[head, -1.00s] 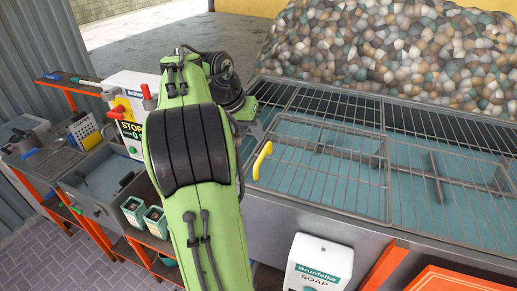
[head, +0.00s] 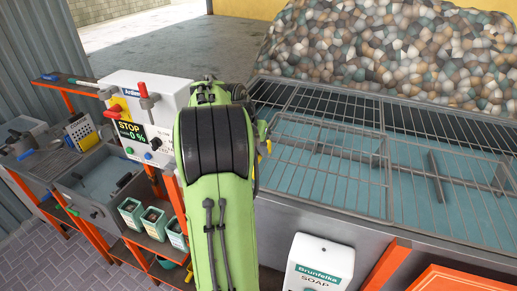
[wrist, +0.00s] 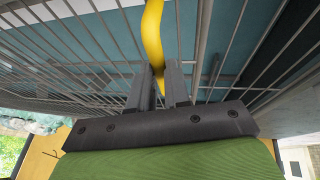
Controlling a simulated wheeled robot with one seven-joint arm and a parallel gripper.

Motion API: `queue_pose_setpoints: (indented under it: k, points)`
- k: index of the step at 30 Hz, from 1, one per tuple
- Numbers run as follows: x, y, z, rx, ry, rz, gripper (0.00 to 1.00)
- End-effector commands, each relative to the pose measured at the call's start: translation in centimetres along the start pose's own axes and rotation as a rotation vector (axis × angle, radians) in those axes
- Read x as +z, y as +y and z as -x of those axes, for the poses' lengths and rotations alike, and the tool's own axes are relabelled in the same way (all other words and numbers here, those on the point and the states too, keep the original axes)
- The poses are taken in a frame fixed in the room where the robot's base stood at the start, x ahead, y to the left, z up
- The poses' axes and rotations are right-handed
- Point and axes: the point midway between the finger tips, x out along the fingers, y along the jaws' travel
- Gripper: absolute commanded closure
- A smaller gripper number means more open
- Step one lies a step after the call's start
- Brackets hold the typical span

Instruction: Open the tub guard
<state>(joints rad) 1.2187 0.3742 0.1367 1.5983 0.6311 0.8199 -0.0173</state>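The tub guard (head: 335,172) is a hinged-looking wire grid panel lying flat over the blue-green tub, level with the grid around it. Its yellow handle (wrist: 152,35) is at its left end; in the head view only a sliver shows past my arm. In the wrist view my gripper (wrist: 160,72) has its two dark fingers close together, with the handle's near part between the tips. The fingers appear shut on it. In the head view my green arm hides the gripper. Wires of the guard show behind the fingers.
A white control box (head: 145,110) with a STOP screen and levers stands left of my arm. Green bins (head: 155,222) sit below it. A soap dispenser (head: 318,265) is on the tub's front. A pile of coloured chips (head: 390,50) rises behind the tub.

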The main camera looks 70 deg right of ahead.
Motion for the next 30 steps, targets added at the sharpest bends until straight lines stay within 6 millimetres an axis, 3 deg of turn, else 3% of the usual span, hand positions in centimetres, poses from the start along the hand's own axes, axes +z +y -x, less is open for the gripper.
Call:
queue_pose_setpoints:
  k: [11, 17, 23, 30]
  points:
    - [-0.1, 0.1, 0.0, 0.000, 0.002, 0.000, 1.00]
    - [0.1, 2.0, -0.5, 0.002, 0.003, -0.005, 1.00]
    - [0.6, 6.8, -1.5, 0.005, 0.006, -0.012, 1.00]
    - [1.2, 15.2, -3.0, 0.007, 0.006, -0.013, 1.00]
